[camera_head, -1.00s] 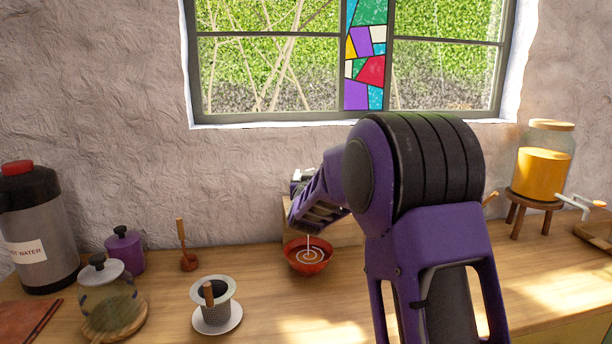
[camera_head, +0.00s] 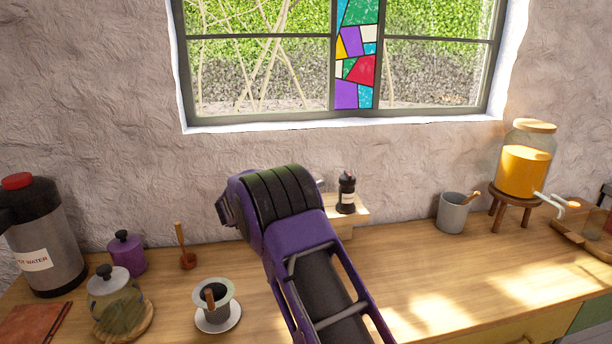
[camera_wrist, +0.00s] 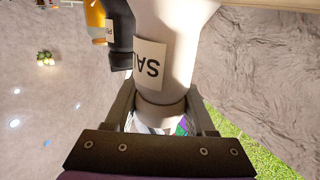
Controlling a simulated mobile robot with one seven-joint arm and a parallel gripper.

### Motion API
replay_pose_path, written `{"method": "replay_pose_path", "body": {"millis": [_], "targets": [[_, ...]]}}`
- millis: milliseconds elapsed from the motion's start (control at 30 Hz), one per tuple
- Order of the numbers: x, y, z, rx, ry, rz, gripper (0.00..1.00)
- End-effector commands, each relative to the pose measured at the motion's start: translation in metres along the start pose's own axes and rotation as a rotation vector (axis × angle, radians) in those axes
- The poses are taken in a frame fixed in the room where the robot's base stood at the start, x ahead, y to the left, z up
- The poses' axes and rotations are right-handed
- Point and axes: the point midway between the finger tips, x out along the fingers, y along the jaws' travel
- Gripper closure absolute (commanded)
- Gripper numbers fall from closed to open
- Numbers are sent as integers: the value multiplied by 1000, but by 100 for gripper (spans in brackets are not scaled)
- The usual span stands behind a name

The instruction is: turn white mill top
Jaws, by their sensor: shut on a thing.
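The white mill (camera_wrist: 172,45) fills the upper middle of the wrist view, upside down in that picture, with a label reading "SA" on its body. My gripper (camera_wrist: 163,118) is shut on the white mill top (camera_wrist: 160,112), one dark finger on each side of it. Part of the top is hidden behind the gripper's mount.
A grey cup (camera_head: 453,214) and a jar of orange liquid (camera_head: 524,165) on a stool stand at right. At left are a flask (camera_head: 42,240), a purple jar (camera_head: 126,256), a glass teapot (camera_head: 120,298) and a dripper (camera_head: 216,310). The counter's front right is clear.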

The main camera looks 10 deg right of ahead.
Motion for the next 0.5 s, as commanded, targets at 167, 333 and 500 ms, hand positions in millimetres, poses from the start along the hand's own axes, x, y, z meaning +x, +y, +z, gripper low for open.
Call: {"method": "replay_pose_path", "body": {"millis": [167,333,500], "targets": [[1,4,1,3,1,142,100],[1,7,1,4,1,240,100],[0,9,0,4,1,312,100]]}}
